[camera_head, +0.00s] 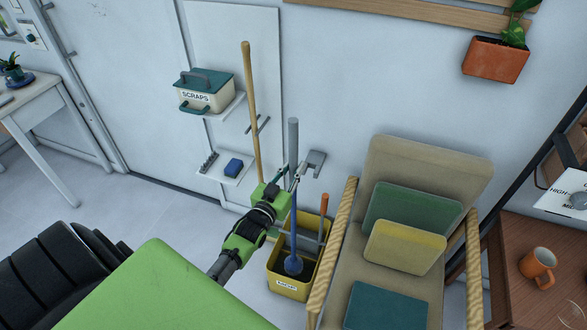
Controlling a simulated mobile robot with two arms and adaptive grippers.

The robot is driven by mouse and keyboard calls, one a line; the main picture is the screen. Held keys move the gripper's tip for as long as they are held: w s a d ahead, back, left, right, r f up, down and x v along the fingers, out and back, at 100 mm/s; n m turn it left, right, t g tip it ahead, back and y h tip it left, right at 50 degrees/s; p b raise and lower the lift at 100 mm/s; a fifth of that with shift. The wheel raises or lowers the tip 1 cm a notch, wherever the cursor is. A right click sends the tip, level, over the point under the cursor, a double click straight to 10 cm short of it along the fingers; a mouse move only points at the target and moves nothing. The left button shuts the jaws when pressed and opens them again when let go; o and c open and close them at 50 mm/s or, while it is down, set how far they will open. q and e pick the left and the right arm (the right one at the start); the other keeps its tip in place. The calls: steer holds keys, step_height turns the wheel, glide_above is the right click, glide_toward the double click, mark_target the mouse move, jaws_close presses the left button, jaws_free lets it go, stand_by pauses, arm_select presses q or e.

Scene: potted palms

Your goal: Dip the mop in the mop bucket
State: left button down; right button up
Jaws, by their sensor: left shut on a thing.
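My left gripper (291,180) reaches in from below and is shut on the mop's long grey-blue handle (293,138). The mop stands nearly upright. Its dark blue lower end (293,265) shows within the opening of the yellow mop bucket (289,288), which stands on the floor with a white label on its front. Whether the mop touches the bucket's bottom cannot be told. My right gripper is not in view.
A wooden pole (249,105) leans by the wall behind my gripper. An orange-handled tool (323,205) stands by the bucket. A cushioned chair (415,155) is close at right.

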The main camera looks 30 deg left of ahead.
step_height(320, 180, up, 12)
steer(key=p, duration=1.1)
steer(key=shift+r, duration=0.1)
